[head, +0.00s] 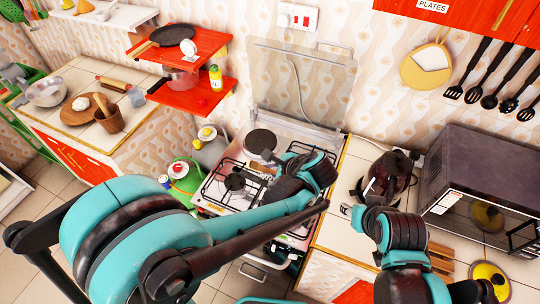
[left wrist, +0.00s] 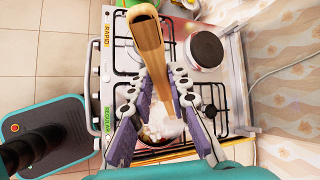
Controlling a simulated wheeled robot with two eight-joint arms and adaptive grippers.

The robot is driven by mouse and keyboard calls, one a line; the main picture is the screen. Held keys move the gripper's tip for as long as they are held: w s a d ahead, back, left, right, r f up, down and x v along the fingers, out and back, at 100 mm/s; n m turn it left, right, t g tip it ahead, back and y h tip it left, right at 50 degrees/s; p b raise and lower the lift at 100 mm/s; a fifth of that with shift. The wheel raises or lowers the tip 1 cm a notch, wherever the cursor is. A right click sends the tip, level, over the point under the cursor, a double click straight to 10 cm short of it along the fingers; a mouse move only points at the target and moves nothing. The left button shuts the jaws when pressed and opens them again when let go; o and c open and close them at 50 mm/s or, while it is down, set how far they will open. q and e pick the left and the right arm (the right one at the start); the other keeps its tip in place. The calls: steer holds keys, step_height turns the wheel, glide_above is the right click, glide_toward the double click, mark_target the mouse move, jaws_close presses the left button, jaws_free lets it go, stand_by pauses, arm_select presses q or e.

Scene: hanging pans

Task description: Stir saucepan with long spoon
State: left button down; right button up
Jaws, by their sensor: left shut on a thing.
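In the left wrist view my left gripper (left wrist: 160,78) is shut on a light wooden handle, taken to be the long spoon (left wrist: 150,42). Its near end points up toward the camera and its far end is hidden between the fingers. Below the fingers a round vessel with white contents, perhaps the saucepan (left wrist: 158,128), sits on the stove, mostly covered by the gripper. I cannot tell whether the spoon touches it. In the head view the left gripper (head: 268,158) is over the stove, mostly hidden by its wrist. My right gripper (head: 350,208) is above the right counter; its jaws are unclear.
The stove (head: 212,192) has gas grates and a hot plate (head: 260,141), with a raised glass lid (head: 300,90) behind. A dark kettle (head: 390,172) and a microwave (head: 480,190) stand on the right. Red shelves (head: 205,98) hang at the left; utensils (head: 490,98) hang at the right.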

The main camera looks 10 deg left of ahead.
arm_select(q)
step_height(320, 180, down, 10)
steer(key=b, duration=0.8)
steer(key=shift+s, duration=0.35)
arm_select(e)
step_height(320, 180, down, 8)
steer(key=shift+s+f, duration=0.15)
steer(key=shift+s, duration=0.2)
